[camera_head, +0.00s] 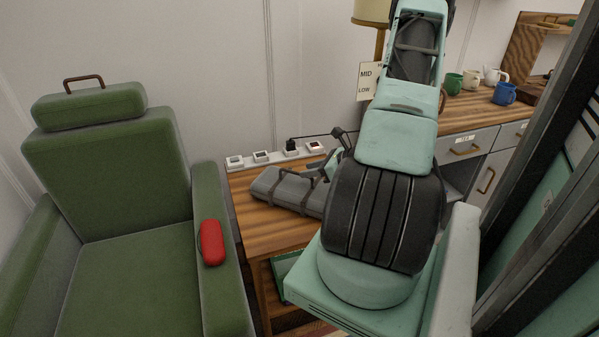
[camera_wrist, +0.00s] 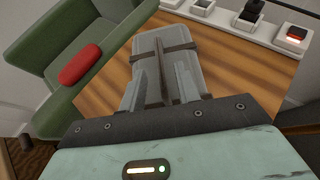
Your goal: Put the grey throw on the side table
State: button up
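The grey throw (camera_head: 287,188) is a folded bundle with dark straps. It lies on the wooden side table (camera_head: 262,226), below the row of sockets. In the wrist view the throw (camera_wrist: 163,48) lies straight ahead, with one strap across it and one along its middle. My gripper (camera_wrist: 160,82) is at the throw's near end, its two grey fingers apart on either side of the middle strap. I see a gap between the fingers and that strap. In the head view my arm covers the throw's right end and much of the table.
A green armchair (camera_head: 118,185) stands left of the table, with a red case (camera_head: 211,243) on its armrest. Sockets with plugs (camera_head: 290,148) line the table's back edge. A counter (camera_head: 467,105) with several mugs stands at the back right. Bare tabletop shows in front of the throw.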

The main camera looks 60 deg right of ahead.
jog(key=v, duration=0.6)
jog(key=w+a+r+n+g+y, duration=0.25)
jog(key=w+a+n, duration=0.25)
jog(key=a, duration=0.3)
jog(key=w+a+r+n+g+y, duration=0.1)
jog(key=w+a+r+n+y, duration=0.3)
jog(key=a, duration=0.3)
jog(key=w+a+r+n+g+y, duration=0.2)
jog(key=a+n+g, duration=0.65)
jog(key=a, duration=0.65)
jog(key=s+a+r+n+h, duration=0.3)
jog(key=s+a+n, duration=0.4)
jog(key=a+n, duration=0.3)
jog(key=s+a+r+n+h, duration=0.3)
jog(key=s+a+n+h, duration=0.3)
jog(key=a+n, duration=0.5)
jog(key=shift+s+a+r+n, duration=0.2)
jog(key=shift+s+n, duration=0.7)
jog(key=shift+n, duration=1.25)
